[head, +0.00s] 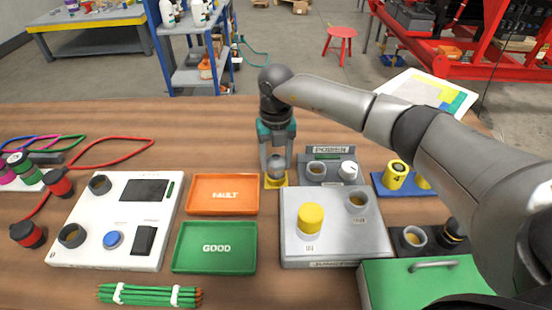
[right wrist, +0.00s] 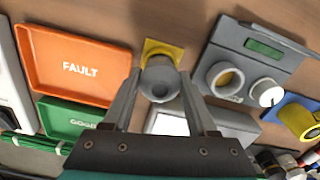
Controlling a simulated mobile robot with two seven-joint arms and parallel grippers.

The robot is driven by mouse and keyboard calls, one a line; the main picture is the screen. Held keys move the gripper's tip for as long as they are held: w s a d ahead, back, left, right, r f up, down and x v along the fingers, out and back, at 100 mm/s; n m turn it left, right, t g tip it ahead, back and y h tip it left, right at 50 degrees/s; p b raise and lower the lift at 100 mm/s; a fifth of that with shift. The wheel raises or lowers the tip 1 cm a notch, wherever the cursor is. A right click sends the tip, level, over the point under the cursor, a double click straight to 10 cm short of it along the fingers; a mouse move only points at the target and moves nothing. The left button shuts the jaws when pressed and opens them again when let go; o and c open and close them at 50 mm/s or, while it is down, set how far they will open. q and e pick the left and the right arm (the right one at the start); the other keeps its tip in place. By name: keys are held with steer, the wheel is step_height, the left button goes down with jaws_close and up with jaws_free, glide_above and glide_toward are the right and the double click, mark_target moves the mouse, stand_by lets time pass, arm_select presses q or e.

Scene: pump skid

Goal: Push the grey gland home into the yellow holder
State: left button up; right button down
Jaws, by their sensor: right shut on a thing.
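The grey gland (head: 276,166) is a round grey piece with a hollow end, held between the fingers of my right gripper (head: 276,168). In the right wrist view the gland (right wrist: 160,80) sits between the two fingertips (right wrist: 160,75). The yellow holder (head: 275,182) is a small square-based piece on the table, directly below the gland. Its yellow plate (right wrist: 164,47) shows behind the gland in the right wrist view. The gland hides the holder's opening, so I cannot tell how deep it sits. My left gripper is not in view.
An orange FAULT tray (head: 223,194) and a green GOOD tray (head: 215,247) lie left of the holder. A grey power unit (head: 327,168) stands close on the right. A grey box with a yellow cap (head: 311,219) is in front. Bare table lies behind the holder.

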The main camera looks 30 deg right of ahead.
steer(key=shift+f+b, duration=0.45)
steer(key=shift+f, duration=0.35)
steer(key=shift+c, duration=0.6)
jaws_free()
step_height(320, 180, up, 15)
steer(key=p, duration=0.2)
steer(key=shift+r+p, duration=0.2)
steer(key=shift+p, duration=0.15)
